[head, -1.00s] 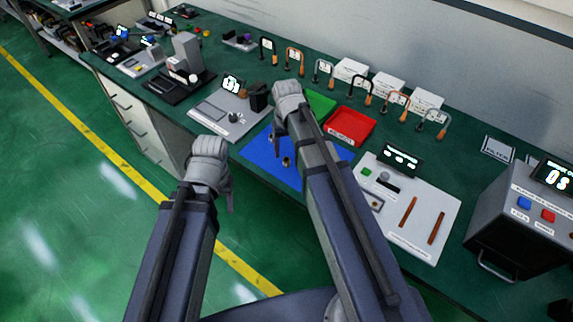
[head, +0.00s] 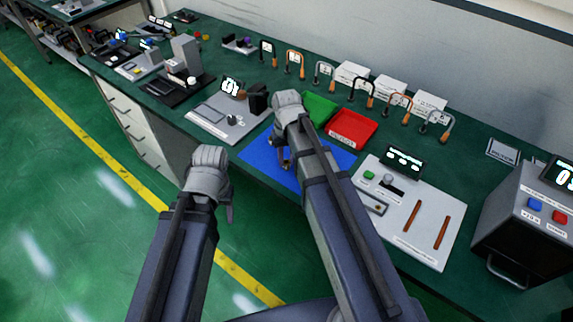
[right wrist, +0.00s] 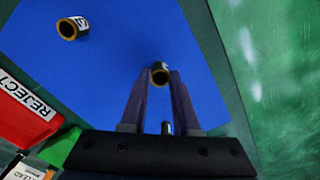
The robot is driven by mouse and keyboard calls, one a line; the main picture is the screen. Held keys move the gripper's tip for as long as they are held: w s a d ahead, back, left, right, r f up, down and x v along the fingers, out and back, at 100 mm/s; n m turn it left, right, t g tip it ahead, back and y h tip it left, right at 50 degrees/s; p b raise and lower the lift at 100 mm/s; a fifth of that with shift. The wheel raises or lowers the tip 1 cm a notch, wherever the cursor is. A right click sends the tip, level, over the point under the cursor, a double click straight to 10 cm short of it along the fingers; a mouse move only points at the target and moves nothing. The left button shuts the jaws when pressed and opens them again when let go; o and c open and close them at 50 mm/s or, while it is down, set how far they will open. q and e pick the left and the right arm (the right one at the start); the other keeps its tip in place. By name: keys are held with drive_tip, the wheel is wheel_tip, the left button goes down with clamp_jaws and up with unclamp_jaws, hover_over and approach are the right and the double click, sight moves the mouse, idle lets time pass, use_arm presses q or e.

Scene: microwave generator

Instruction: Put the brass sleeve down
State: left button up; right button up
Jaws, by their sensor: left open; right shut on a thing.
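My right gripper (right wrist: 159,78) is shut on a small brass sleeve (right wrist: 159,72) with a dark band and white label, held at its fingertips over the blue mat (right wrist: 115,70). I cannot tell whether this sleeve touches the mat. A second, similar sleeve (right wrist: 72,28) lies on the mat at the upper left of the right wrist view. A small dark piece (right wrist: 166,128) shows between the fingers near the palm. In the head view my right gripper (head: 284,155) is over the mat (head: 260,153). My left gripper (head: 229,206) is open and empty, off the bench front.
A red REJECT tray (head: 352,127) and a green tray (head: 320,108) stand behind the mat. A grey panel with a display (head: 225,115) is to the left, a white panel with copper strips (head: 425,215) to the right. Bare mat surrounds the held sleeve.

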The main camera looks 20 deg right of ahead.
sight(286, 162)
clamp_jaws()
drive_tip(key=shift+r, duration=0.1)
wheel_tip(286, 162, up, 10)
drive_tip(key=p, duration=1)
